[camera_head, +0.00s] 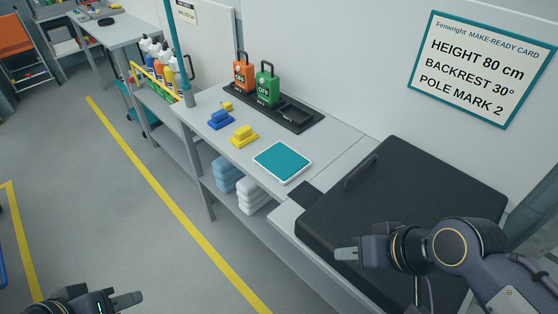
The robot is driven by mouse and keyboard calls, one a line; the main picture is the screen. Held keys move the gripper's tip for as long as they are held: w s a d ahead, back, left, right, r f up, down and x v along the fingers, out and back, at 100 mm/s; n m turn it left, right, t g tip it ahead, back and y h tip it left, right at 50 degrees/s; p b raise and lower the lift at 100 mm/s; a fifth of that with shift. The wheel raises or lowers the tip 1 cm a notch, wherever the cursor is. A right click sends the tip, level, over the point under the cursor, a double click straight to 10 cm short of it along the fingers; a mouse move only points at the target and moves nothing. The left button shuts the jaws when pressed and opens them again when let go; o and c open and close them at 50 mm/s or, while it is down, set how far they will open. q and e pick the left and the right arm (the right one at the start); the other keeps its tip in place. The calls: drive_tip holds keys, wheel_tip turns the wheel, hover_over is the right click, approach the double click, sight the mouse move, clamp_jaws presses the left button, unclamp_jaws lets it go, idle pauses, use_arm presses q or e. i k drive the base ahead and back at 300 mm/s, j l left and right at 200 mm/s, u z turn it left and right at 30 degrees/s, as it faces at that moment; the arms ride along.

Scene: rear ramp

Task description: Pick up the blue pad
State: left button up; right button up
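A blue pad (220,120), a small stepped block with a raised top, lies on the grey worktop near its front edge. A similar yellow pad (243,136) lies just to its right and nearer me. A smaller yellow piece (227,106) lies behind the blue pad. My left gripper (130,300) is at the bottom left, over the floor and well away from the pads. My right gripper (346,254) is above the black case at the lower right, far from the blue pad. Neither gripper's finger gap is clear, and nothing shows in them.
A teal-topped tray (283,162) lies right of the pads. Orange (244,73) and green (267,86) tagged holders stand in a black rack (300,117) behind. A teal pole (182,60) rises left of the pads. The black case (400,215) fills the right. Floor in front is clear.

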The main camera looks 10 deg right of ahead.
sight(221, 119)
drive_tip(key=i+j+z, duration=0.1)
drive_tip(key=z, duration=0.35)
drive_tip(key=i+j+z, duration=0.1)
drive_tip(key=z, duration=0.35)
drive_tip(key=j+z, duration=0.2)
drive_tip(key=z, duration=0.25)
drive_tip(key=i+j+z, duration=0.1)
drive_tip(key=z, duration=0.35)
drive_tip(key=j+z, duration=0.2)
drive_tip(key=j, duration=0.5)
drive_tip(key=j+z, duration=0.2)
drive_tip(key=j, duration=0.5)
drive_tip(key=k+j+z, duration=0.2)
drive_tip(key=j, duration=0.95)
